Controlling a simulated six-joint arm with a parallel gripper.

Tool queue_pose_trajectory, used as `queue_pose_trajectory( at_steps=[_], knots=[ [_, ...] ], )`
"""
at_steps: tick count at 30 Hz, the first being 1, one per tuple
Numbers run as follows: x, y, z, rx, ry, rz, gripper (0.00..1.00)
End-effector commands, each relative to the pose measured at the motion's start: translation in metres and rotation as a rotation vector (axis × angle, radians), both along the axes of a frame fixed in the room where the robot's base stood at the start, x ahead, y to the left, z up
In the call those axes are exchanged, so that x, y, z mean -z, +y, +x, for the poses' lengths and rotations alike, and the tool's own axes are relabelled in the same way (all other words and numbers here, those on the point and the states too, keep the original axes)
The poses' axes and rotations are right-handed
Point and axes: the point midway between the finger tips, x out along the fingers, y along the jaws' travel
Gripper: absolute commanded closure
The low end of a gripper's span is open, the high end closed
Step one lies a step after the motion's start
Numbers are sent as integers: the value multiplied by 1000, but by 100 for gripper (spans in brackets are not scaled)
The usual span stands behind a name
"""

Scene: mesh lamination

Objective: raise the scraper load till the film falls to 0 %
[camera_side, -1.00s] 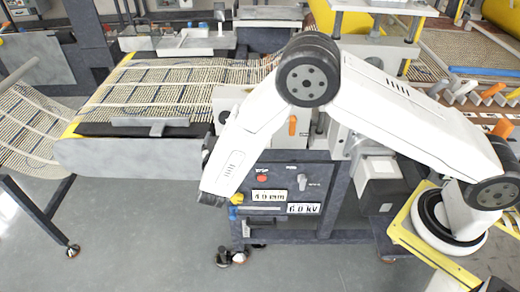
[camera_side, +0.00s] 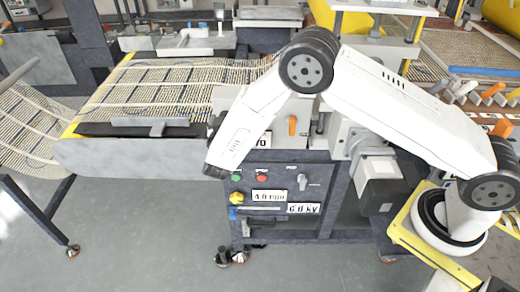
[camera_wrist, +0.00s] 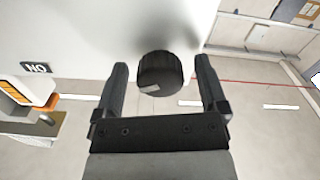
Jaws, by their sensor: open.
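In the wrist view my gripper (camera_wrist: 162,66) is open, its two dark fingers standing apart. A black ridged knob (camera_wrist: 160,75) with a pale mark shows between the fingers, with a gap on each side; I cannot tell how deep it sits between them. The knob projects from a pale surface. In the side view my white arm reaches over the front of the machine, and my fingers cannot be made out there. A white plate (camera_side: 262,141) is partly behind my arm; only its last characters show. I cannot pick out a film reading.
The front panel (camera_side: 290,178) carries a green button (camera_side: 236,178), a red button (camera_side: 261,178), a 4.0 mm plate (camera_side: 269,196) and a 6.0 kV plate (camera_side: 303,209). The mesh belt (camera_side: 160,85) lies left. An orange lever (camera_side: 292,125) stands beside my arm.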

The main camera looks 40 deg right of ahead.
Motion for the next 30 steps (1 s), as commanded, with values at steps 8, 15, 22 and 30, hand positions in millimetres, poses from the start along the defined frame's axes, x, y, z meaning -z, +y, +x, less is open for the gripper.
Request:
queue_pose_trajectory(
  at_steps=[8, 15, 22, 30],
  knots=[
    [0, -2, 2, 0, 0, 0, 8],
    [0, -2, 2, 0, 0, 0, 62],
    [0, -2, 2, 0, -1, 1, 100],
    [0, -2, 2, 1, -35, 34, 100]
  ],
)
